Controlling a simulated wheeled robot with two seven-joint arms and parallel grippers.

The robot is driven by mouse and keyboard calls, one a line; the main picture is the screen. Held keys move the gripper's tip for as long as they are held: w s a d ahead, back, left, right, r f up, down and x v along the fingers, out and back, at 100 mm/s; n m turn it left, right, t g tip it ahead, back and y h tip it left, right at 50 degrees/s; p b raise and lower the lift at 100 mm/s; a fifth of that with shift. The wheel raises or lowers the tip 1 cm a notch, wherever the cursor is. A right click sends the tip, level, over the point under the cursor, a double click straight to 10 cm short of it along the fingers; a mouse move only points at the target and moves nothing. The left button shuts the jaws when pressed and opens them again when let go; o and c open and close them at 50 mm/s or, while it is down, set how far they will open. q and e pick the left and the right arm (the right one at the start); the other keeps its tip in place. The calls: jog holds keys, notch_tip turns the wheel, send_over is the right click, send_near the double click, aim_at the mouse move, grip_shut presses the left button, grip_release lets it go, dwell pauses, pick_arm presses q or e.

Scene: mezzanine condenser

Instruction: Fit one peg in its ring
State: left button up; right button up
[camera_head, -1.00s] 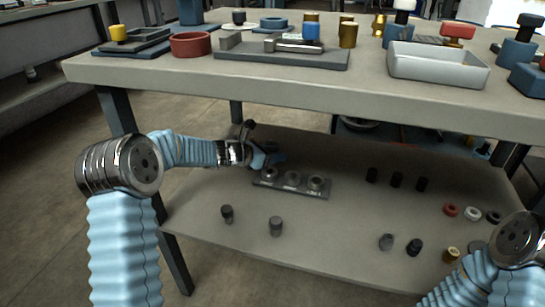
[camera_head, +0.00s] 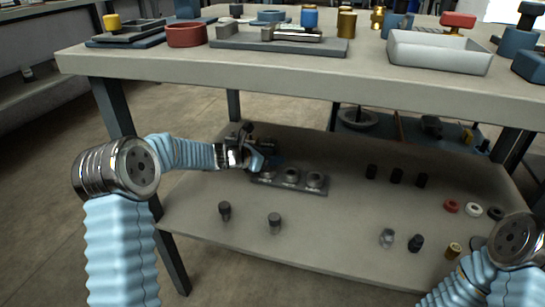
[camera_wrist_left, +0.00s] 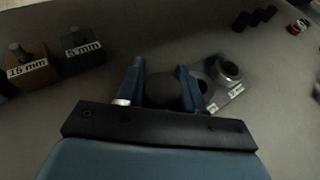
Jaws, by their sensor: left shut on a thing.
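A dark plate (camera_head: 289,187) with a row of three grey rings lies on the lower shelf. My left gripper (camera_head: 268,157) is low over the plate's left end. In the left wrist view my left gripper (camera_wrist_left: 165,85) is shut on a dark round peg (camera_wrist_left: 163,92). The nearest ring is partly hidden by the right finger, so I cannot tell whether the peg is in a ring or above it. Another ring (camera_wrist_left: 229,70) shows clear of the fingers. Two pegs, a left one (camera_head: 224,210) and a right one (camera_head: 274,222), stand nearer the shelf's front. My right gripper is not in view.
Labelled blocks, 16 mm (camera_wrist_left: 28,72) and 8 mm (camera_wrist_left: 82,58), stand to the left in the wrist view. The tabletop (camera_head: 300,88) overhangs the shelf. The shelf's middle front is clear.

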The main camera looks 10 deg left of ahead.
pick_arm(q)
jog(key=shift+f+b, duration=0.25)
jog(key=shift+b, duration=0.05)
dwell(0.4)
jog(key=shift+r, duration=0.1)
dwell(0.5)
jog(key=shift+r+p, duration=1.8)
jog(key=shift+r, duration=0.15)
notch_tip(320, 180, down, 2)
jog(key=b, duration=0.3)
jog(key=shift+f, duration=0.2)
jog(key=shift+f+n+y+b, duration=0.2)
jog(key=shift+n+y+b, duration=0.1)
jog(key=shift+b, duration=0.25)
jog(key=shift+f+b, duration=0.55)
jog(key=shift+b, duration=0.05)
dwell(2.1)
